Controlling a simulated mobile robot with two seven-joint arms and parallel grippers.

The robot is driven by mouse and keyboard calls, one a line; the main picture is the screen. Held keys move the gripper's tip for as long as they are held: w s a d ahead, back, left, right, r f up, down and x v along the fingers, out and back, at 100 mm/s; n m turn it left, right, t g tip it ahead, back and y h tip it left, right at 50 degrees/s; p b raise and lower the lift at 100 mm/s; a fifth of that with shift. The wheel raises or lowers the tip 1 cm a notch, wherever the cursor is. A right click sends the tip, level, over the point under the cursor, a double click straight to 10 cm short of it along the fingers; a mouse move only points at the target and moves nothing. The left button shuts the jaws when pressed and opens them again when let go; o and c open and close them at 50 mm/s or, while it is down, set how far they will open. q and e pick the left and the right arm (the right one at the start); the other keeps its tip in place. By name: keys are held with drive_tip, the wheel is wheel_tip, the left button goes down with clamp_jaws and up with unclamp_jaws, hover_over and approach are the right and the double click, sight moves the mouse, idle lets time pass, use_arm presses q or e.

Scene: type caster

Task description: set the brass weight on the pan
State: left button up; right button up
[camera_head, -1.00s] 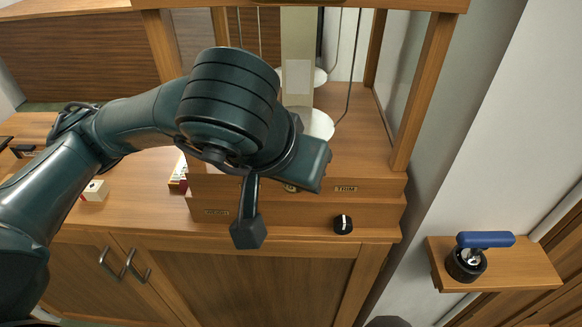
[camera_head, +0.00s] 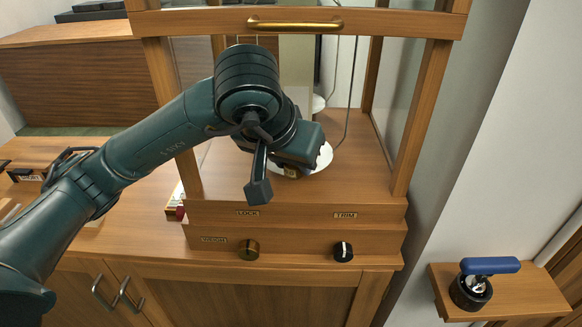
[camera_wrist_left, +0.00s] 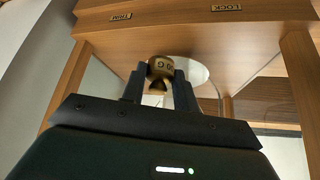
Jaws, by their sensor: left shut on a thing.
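The brass weight (camera_wrist_left: 160,68) is between the two dark fingers of my left gripper (camera_wrist_left: 161,82), which is shut on it. In the head view a small part of the weight (camera_head: 290,172) shows below the gripper, at the front of the pan. The pan (camera_head: 323,158) is a pale round disc inside the wooden balance case, partly hidden by my gripper. It also shows behind the weight in the left wrist view (camera_wrist_left: 194,72). I cannot tell whether the weight touches the pan. My right gripper is not in view.
The case's wooden posts (camera_head: 411,120) stand on both sides of my left arm, and a brass-handled frame (camera_head: 293,25) is above. A blue-handled tool (camera_head: 475,282) stands on the right shelf.

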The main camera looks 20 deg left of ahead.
use_arm(q)
drive_tip(key=shift+w+a+f, duration=0.3)
drive_tip(key=shift+w+a, duration=0.15)
drive_tip(key=shift+w, duration=1.2)
drive_tip(key=shift+w+a+f, duration=0.25)
drive_tip(key=shift+w+a, duration=0.25)
drive_tip(key=shift+w, duration=1.2)
drive_tip(key=shift+w+a+f, duration=0.3)
drive_tip(key=shift+w+a, duration=0.15)
drive_tip(key=shift+w, duration=1.2)
drive_tip(key=shift+f+b, duration=0.55)
drive_tip(key=shift+f, duration=0.5)
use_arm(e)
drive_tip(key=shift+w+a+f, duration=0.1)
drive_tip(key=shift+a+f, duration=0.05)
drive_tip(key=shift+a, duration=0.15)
use_arm(q)
drive_tip(key=o, duration=1.6)
drive_tip(key=shift+c, duration=0.2)
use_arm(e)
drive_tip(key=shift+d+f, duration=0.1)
